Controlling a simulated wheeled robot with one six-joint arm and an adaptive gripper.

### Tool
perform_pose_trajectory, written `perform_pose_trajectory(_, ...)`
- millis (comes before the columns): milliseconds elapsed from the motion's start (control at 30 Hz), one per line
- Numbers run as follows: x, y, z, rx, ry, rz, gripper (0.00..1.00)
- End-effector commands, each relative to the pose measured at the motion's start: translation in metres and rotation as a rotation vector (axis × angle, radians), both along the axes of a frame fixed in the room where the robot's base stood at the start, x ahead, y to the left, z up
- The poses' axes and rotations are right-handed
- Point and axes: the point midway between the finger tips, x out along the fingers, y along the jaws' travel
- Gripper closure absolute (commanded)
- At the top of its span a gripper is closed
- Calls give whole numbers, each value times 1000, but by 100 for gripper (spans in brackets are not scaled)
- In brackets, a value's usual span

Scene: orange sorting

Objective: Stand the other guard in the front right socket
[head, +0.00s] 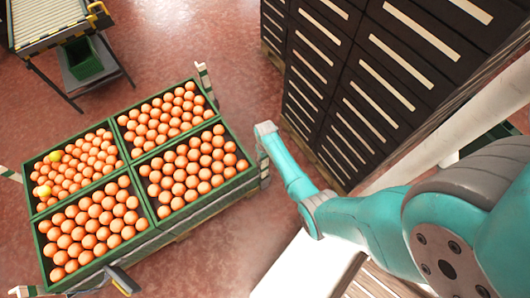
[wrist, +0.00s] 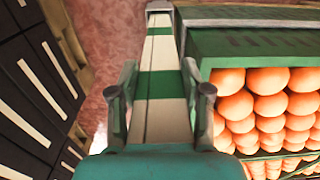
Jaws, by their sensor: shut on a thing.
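A guard (wrist: 160,60) with white and green bands fills the middle of the wrist view. My gripper (wrist: 160,78) is shut on it, one finger at each side. The guard runs beside the green wall of a crate (wrist: 250,42) full of oranges. In the head view the guard (head: 264,169) shows below my wrist at the right corner of the crate block and looks roughly upright. My wrist hides its upper part. The socket is not clearly visible, so I cannot tell whether the guard's foot is in it. Another striped guard (head: 204,78) stands at the far corner.
Several orange crates (head: 147,211) stand together on a pallet. More striped pieces show at the left corner (head: 10,173) and near corner (head: 24,292). Dark stacked crates (head: 345,85) stand close to the right of my arm. A conveyor (head: 45,20) is at upper left.

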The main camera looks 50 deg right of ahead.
Motion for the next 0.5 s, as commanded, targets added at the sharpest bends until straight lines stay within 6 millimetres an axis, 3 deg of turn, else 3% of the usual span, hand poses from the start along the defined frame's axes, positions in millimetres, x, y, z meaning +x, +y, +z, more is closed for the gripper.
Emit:
perform_pose_trajectory(200,0,0,0,0,-1,0,100)
perform_pose_trajectory(233,0,0,0,0,-1,0,49)
perform_pose_trajectory(300,0,0,0,0,-1,0,32)
perform_pose_trajectory(367,0,0,0,0,-1,0,22)
perform_pose_trajectory(500,0,0,0,0,-1,0,22)
